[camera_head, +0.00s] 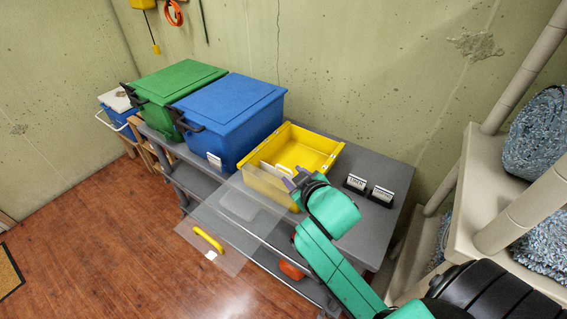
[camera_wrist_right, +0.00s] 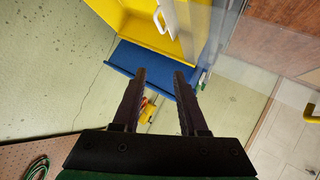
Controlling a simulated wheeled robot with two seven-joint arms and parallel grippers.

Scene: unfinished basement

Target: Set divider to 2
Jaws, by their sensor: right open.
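A yellow bin (camera_head: 327,147) stands open on the grey bench. Inside it, a pale divider-like piece (camera_head: 273,170) sits near the front left, partly hidden; I cannot read any position marks. My right gripper (camera_head: 294,179) is over the bin's front right part, fingers open and apparently empty. My left gripper is not in view.
A clear panel with a yellow handle (camera_head: 208,239) juts out in front of the bin. A blue bin (camera_head: 235,115) and a green bin (camera_head: 180,80) stand to the left. Shelving stands at the right.

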